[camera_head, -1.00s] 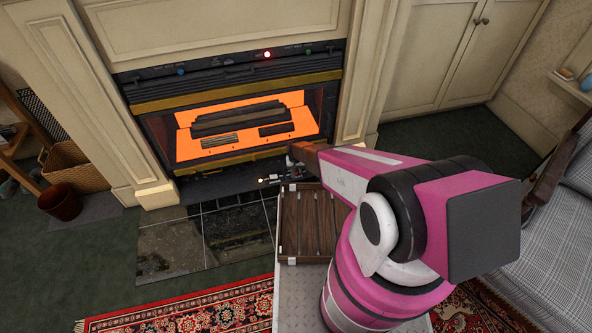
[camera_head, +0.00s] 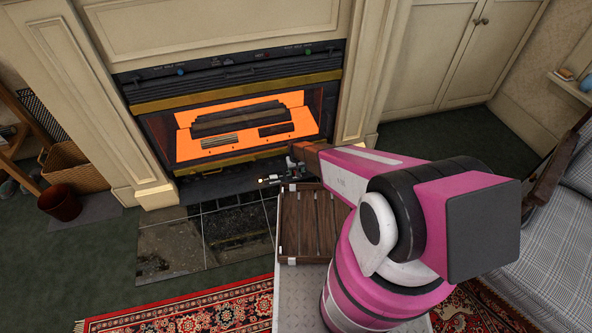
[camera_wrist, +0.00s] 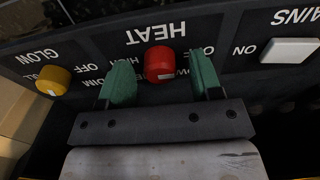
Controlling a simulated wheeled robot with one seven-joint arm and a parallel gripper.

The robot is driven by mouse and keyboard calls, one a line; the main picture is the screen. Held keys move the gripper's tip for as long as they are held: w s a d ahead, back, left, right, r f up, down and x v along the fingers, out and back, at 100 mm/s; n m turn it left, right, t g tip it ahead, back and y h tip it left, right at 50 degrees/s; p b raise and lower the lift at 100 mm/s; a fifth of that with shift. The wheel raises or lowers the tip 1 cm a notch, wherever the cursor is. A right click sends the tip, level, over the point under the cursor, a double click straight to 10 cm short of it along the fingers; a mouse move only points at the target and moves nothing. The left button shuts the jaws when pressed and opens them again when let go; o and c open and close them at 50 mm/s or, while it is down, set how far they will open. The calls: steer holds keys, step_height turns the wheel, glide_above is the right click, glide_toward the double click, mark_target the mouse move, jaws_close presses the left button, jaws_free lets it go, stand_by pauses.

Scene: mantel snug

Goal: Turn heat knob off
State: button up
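In the wrist view the red heat knob (camera_wrist: 159,64) sits on a dark panel under the upside-down word HEAT. A pale mark shows at its lower edge in the picture. An OFF label is right of it and a HIGH label left, partly hidden by a finger. My gripper (camera_wrist: 161,62) is open, with its green fingers on either side of the knob. A gap shows between each finger and the knob, so I see no contact. In the head view my arm reaches to the low control panel before the fire, and its end is hard to make out.
A yellow glow knob (camera_wrist: 52,81) is left of the heat knob and a white mains switch (camera_wrist: 289,51) is right. The fireplace (camera_head: 240,128) glows orange. A slatted wooden tray (camera_head: 305,225) lies below my arm. A wicker basket (camera_head: 75,167) stands left.

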steer(key=shift+r, duration=0.1)
step_height(320, 180, up, 11)
stand_by(0.5)
